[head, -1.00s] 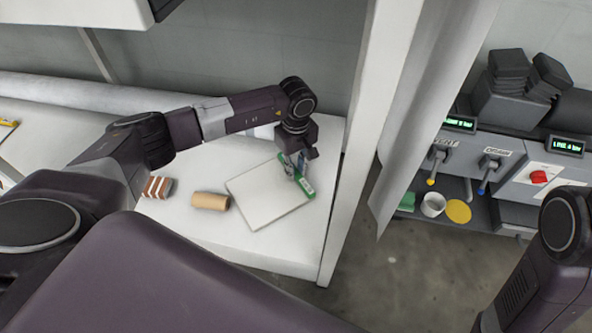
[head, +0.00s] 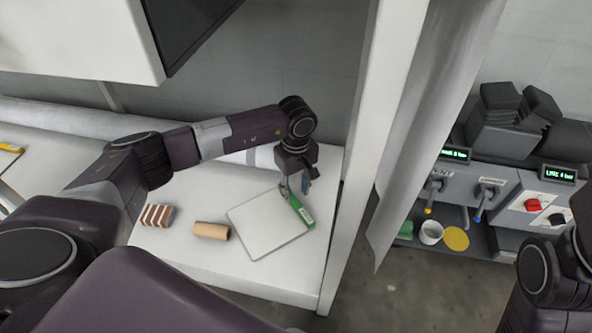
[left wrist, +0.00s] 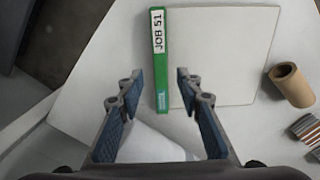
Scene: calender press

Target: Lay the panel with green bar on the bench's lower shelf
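The panel (head: 268,225) is a flat pale square with a green bar (head: 300,210) along its right edge. It lies flat on the white shelf surface (head: 210,268), near its right end. In the left wrist view the panel (left wrist: 222,58) shows its bar (left wrist: 160,62) labelled "JOB 51". My left gripper (head: 296,186) is over the far end of the bar, open and empty. In the left wrist view its fingertips (left wrist: 160,78) are apart, one to each side of the bar's near end. My right gripper is out of view; only part of that arm shows.
A tan roll (head: 211,231) and a striped block (head: 157,215) lie left of the panel. A white post (head: 359,150) stands just right. A long pale roll (head: 50,113) lies at the back. A machine (head: 480,180) with levers stands at the far right.

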